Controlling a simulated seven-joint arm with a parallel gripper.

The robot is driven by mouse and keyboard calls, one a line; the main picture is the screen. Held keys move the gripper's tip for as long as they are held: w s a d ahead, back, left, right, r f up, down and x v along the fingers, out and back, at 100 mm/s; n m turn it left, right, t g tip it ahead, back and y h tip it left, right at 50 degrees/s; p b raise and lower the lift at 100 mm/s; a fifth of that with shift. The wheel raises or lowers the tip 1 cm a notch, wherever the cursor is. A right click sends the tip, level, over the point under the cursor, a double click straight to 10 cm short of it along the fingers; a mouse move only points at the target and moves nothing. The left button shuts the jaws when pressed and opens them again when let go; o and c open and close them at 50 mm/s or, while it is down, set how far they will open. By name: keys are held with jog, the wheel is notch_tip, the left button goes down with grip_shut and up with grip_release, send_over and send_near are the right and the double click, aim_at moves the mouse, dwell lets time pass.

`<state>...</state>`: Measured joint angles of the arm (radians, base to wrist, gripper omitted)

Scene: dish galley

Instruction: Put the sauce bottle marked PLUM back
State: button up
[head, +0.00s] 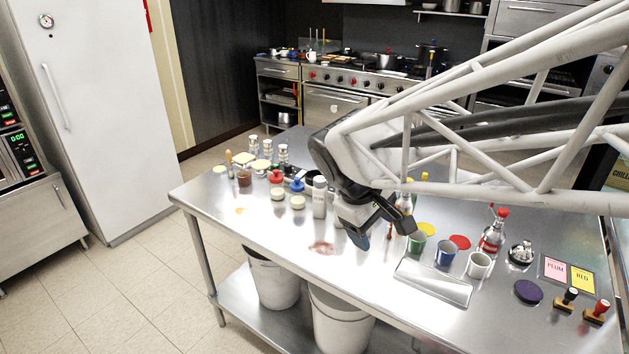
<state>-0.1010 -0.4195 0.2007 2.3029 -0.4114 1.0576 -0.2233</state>
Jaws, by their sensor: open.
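A pink card reading PLUM (555,270) lies beside a yellow card reading RED (582,281) on a dark-edged holder at the table's right. A clear bottle with a red cap (493,234) and a reddish label stands left of the cards; its lettering is too small to read. A pale grey cylindrical bottle (319,198) stands left of my gripper, with no readable mark. I cannot tell which bottle is PLUM. My gripper (387,232) is open and points down over the middle of the steel table, apparently empty. My arm and gripper hide part of the table behind them.
Green (417,242), blue (446,252) and white (479,264) mugs stand right of my gripper, behind a flat silver tray (434,283). Two stamps (597,312) and a purple disc (528,291) lie at right. Several jars crowd the left. The front left tabletop is mostly clear, with a brownish stain (321,248).

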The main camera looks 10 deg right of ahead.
jog(key=s+a+m+t+y, duration=0.1)
jog(key=s+m+y, duration=0.3)
jog(key=s, duration=0.8)
jog(key=shift+a+f+m+t, duration=0.2)
jog(key=shift+a+m+t, duration=0.15)
jog(key=shift+m, duration=0.75)
